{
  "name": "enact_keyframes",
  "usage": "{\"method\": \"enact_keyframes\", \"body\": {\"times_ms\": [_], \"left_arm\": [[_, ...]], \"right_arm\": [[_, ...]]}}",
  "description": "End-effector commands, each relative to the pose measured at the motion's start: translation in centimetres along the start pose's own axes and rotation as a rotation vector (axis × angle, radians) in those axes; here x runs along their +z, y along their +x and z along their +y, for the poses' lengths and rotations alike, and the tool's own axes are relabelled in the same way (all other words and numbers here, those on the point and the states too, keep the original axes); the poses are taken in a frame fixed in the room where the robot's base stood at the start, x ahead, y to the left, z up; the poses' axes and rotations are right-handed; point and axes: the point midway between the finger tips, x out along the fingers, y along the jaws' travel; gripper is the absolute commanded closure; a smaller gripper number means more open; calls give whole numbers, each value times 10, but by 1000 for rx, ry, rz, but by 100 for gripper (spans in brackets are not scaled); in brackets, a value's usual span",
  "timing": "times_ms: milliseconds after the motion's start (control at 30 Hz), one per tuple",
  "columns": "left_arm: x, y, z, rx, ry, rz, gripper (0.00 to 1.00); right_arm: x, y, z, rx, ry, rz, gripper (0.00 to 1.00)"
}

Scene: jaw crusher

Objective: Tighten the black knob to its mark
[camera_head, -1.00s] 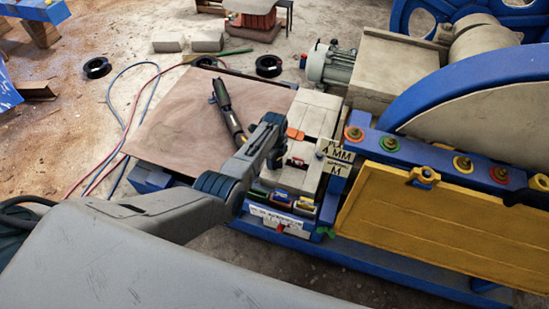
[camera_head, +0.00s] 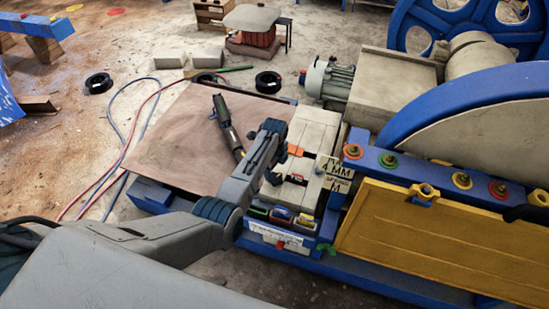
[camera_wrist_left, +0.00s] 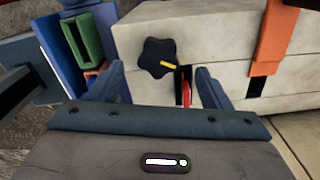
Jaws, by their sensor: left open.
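The black knob (camera_wrist_left: 157,57) is star-shaped and sits on the face of a pale block (camera_wrist_left: 210,35) in the left wrist view. A yellow stripe (camera_wrist_left: 169,65) points from it to the lower right. A red strip (camera_wrist_left: 185,91) stands in a dark slot below and right of the knob. My left gripper (camera_wrist_left: 162,87) is open and empty, its fingers spread below the knob and apart from it.
An orange tag (camera_wrist_left: 272,40) hangs on the block to the right. Blue and green pieces (camera_wrist_left: 85,38) stand close at the left. A brown board (camera_head: 180,140) holds a dark tool (camera_head: 228,125). A yellow panel (camera_head: 430,235) and blue machine frame bound the right.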

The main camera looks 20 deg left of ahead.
Motion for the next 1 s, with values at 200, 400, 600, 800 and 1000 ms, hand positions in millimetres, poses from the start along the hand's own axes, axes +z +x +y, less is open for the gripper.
{"method": "enact_keyframes", "body": {"times_ms": [200, 400, 600, 800, 1000], "left_arm": [[0, -36, 0, -3, 0, 0, 28], [0, -57, 0, -1, 0, 0, 28], [-1, -62, 0, 1, 0, 1, 28], [0, -62, 0, 0, 0, 1, 28], [0, -61, 0, 0, 0, 1, 28]], "right_arm": [[1, 5, 0, 0, 0, 0, 64], [1, 8, -1, 0, 0, 0, 64], [1, 8, 0, 0, 0, 0, 64], [1, 8, 0, 1, 0, 0, 64], [1, 8, 1, 2, -1, 0, 64]]}}
